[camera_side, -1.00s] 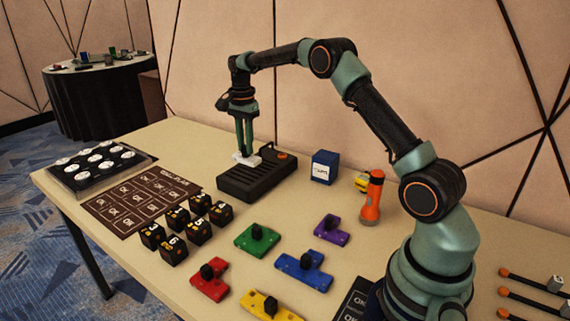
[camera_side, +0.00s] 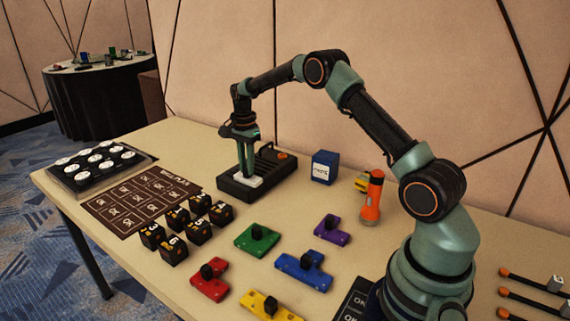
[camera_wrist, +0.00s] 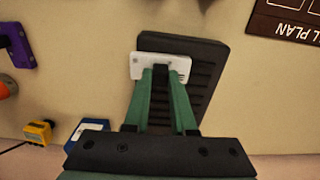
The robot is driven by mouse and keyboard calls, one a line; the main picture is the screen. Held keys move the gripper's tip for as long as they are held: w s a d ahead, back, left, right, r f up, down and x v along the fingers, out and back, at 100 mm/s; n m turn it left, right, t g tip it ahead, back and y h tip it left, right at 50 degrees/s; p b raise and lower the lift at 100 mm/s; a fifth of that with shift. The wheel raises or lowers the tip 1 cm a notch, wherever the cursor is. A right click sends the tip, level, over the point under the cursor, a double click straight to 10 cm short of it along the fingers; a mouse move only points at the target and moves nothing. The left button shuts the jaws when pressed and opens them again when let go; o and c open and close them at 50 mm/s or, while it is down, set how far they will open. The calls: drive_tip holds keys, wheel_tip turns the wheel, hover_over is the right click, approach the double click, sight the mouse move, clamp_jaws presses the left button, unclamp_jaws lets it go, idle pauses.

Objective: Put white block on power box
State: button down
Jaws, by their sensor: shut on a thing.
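The white block (camera_side: 246,181) is between the fingertips of my gripper (camera_side: 245,173), which is shut on it. It also shows in the wrist view as a white bar (camera_wrist: 146,66) at the ends of the green fingers (camera_wrist: 160,72). The power box (camera_side: 262,192) is a black ribbed box with an orange knob, near the back of the table. The block is over the near left end of the box's top. I cannot tell whether it touches the box. In the wrist view the power box (camera_wrist: 207,50) lies beneath the block and fingers.
A dark blue box (camera_side: 324,167) and an orange flashlight (camera_side: 371,200) stand to the right. Black numbered cubes (camera_side: 198,231) and a brown printed sheet (camera_side: 137,197) lie to the left. Coloured pieces, such as a green one (camera_side: 257,239), lie in front.

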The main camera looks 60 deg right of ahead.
drive_tip(key=c, duration=0.7)
unclamp_jaws()
drive_tip(key=shift+c, duration=0.2)
drive_tip(key=s+a+r+n+t, duration=0.1)
drive_tip(key=s+a+r+n, duration=0.15)
drive_tip(key=r, duration=0.75)
drive_tip(key=s+a+r+n+t, duration=0.1)
drive_tip(key=s+a+r+n, duration=0.15)
drive_tip(key=r, duration=0.65)
drive_tip(key=s+a+f+n+t, duration=0.1)
drive_tip(key=s+a+n, duration=0.4)
drive_tip(key=s, duration=0.4)
drive_tip(key=s+a+n+t, duration=0.2)
drive_tip(key=s+a+n, duration=0.4)
drive_tip(key=s+n, duration=0.2)
drive_tip(key=shift+s+f+t, duration=0.3)
drive_tip(key=shift+s+f, duration=0.1)
drive_tip(key=shift+s, duration=0.6)
